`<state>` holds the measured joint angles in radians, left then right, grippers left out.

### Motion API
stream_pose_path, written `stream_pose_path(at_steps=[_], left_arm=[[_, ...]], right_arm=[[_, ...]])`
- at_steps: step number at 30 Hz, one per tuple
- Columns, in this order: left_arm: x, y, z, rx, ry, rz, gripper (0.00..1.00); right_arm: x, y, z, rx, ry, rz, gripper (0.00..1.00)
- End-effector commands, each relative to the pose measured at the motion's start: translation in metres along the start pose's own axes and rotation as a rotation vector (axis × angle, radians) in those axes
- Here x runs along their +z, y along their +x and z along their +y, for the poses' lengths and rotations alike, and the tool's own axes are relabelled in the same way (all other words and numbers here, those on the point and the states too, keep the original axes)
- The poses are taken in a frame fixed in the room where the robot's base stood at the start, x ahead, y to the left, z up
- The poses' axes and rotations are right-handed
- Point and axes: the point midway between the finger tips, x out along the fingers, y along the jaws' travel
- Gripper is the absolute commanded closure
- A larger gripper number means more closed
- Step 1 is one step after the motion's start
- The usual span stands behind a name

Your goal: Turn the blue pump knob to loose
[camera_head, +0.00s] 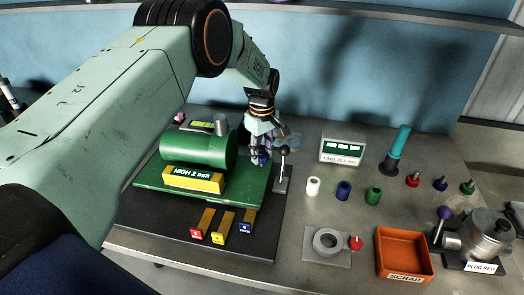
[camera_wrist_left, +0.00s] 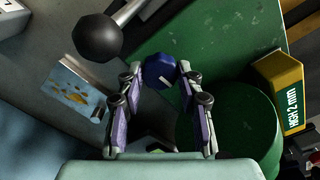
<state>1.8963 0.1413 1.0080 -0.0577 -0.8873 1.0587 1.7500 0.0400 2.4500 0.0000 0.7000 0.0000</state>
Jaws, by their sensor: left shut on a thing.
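The blue pump knob (camera_wrist_left: 159,70) shows in the left wrist view as a dark blue, many-sided knob with a white mark. My left gripper (camera_wrist_left: 158,92) is shut on it, with one finger on each side. In the head view my left gripper (camera_head: 262,153) reaches down at the right end of the green pump body (camera_head: 205,150), and its fingers largely hide the knob. The pump sits on a green base (camera_head: 180,190) with a yellow "HIGH 2 mm" block (camera_head: 193,180). My right gripper is not in view.
A black-balled lever (camera_head: 284,152) stands just right of my left gripper; its ball (camera_wrist_left: 97,38) is close in the wrist view. White, blue and green cylinders, a display (camera_head: 342,151), an orange scrap tray (camera_head: 381,262) and a metal pot (camera_head: 488,232) stand to the right.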

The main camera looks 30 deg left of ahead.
Motion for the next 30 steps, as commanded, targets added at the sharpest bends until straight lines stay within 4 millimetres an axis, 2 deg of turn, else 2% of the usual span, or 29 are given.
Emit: stream_pose_path(at_steps=[6,15,30], left_arm=[[-0.0016,-0.0026,0.0018,0.006,-0.177,0.004,0.95],[-0.0017,-0.0025,0.0018,0.007,-0.347,0.004,0.95],[-0.0019,-0.0025,0.0019,0.007,-0.424,0.004,0.95]], right_arm=[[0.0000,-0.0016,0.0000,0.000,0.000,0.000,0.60],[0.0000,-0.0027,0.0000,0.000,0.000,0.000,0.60],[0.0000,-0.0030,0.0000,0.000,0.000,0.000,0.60]])
